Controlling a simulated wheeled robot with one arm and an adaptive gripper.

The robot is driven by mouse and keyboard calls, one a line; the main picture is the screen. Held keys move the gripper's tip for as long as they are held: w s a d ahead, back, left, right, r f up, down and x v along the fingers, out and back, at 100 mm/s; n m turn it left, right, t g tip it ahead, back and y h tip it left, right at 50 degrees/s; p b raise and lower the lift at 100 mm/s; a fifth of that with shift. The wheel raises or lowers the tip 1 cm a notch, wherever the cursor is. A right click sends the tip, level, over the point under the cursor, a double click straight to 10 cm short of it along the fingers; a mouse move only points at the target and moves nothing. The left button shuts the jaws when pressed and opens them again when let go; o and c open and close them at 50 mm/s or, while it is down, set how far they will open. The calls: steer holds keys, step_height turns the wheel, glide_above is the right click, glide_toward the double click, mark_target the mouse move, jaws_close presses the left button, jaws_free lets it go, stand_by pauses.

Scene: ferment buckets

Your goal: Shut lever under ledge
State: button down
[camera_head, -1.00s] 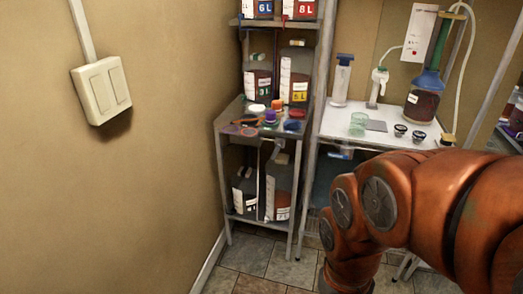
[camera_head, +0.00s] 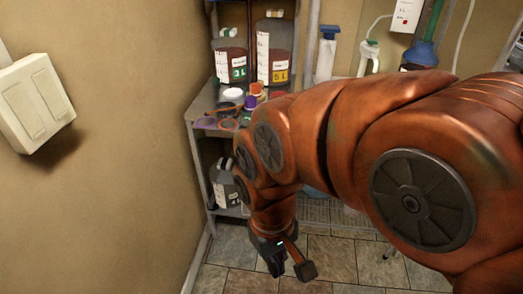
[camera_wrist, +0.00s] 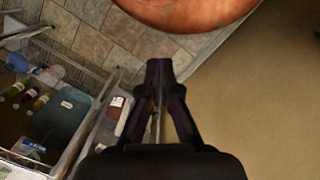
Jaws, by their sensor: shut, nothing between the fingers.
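My gripper (camera_head: 274,262) hangs low over the tiled floor in the head view, in front of the shelf rack. In the wrist view my gripper (camera_wrist: 157,72) has its black fingers together, with nothing held. A labelled container (camera_wrist: 118,108) shows to the left of the fingers, beside a metal rack post. I cannot make out a lever under a ledge in either view. In the head view my orange arm hides much of the lower rack. A dark jug (camera_head: 222,182) shows on its lower shelf, left of the arm.
Two labelled jugs, one marked 3 L (camera_head: 231,66), stand above a shelf (camera_head: 203,108) of small caps. A white switch plate (camera_head: 36,103) is on the left wall. A blue bin (camera_wrist: 62,122) and bottles show in the wrist view. Floor (camera_head: 330,258) is clear near the gripper.

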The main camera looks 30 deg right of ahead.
steer(key=w+d+f+m+t+h+b, duration=0.1)
steer(key=w+d+f+m+t+b, duration=0.4)
steer(key=w+d, duration=0.45)
steer(key=w+d+f+m+t+h+b, duration=0.15)
steer(key=w+d+f+b, duration=0.4)
steer(key=w, duration=0.65)
steer(key=w+d+f+m+t+h+b, duration=0.1)
steer(key=w+d+f+m+t+b, duration=0.45)
steer(key=w+d, duration=0.4)
steer(key=w+d+f+m+t+y+b, duration=0.3)
steer(key=d+f+m+t+b, duration=0.3)
steer(key=m+t+b, duration=0.2)
steer(key=t+y+b, duration=0.1)
steer(key=t+b, duration=0.1)
steer(key=b, duration=0.2)
steer(key=shift+d+f, duration=0.35)
steer(key=shift+f, duration=0.05)
steer(key=shift+w+y, duration=0.15)
steer(key=shift+y, duration=0.1)
